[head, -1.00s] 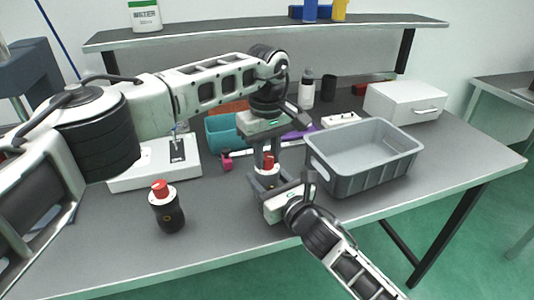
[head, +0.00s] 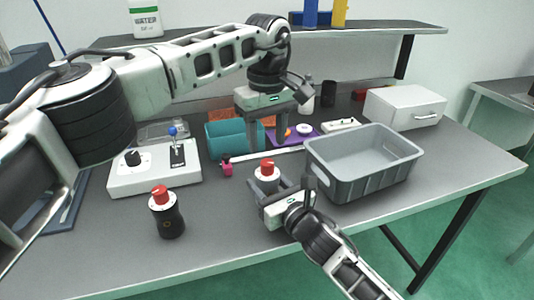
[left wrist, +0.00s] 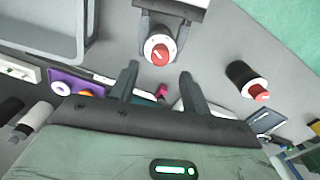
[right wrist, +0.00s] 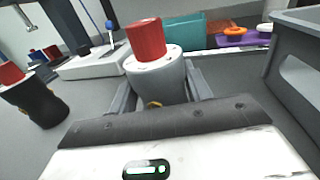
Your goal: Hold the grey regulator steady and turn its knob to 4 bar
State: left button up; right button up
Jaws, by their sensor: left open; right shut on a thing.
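The grey regulator (head: 267,180) has a white dial face and a red knob (head: 267,167). It stands upright on the table, and my right gripper (head: 264,188) is shut around its body. In the right wrist view the grey body (right wrist: 160,82) sits between the fingers below the red knob (right wrist: 147,40). My left gripper (head: 266,132) is open and empty, above and behind the regulator. In the left wrist view the knob (left wrist: 159,55) shows beyond the open fingertips (left wrist: 160,75), not between them. A black regulator (head: 167,216) with a red knob stands to the left. The dial reading is too small to tell.
A grey crate (head: 345,190) stands close to the right of the held regulator. A white control box (head: 150,180) with a knob and blue-tipped lever is at the left. A teal bin (head: 228,140) and purple tray (head: 312,138) lie behind.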

aim_at(267, 162)
jog(key=shift+f, duration=0.1)
pick_arm(q)
notch_tip(267, 162, up, 6)
dwell(0.4)
pick_arm(e)
jog(key=o, duration=1.2)
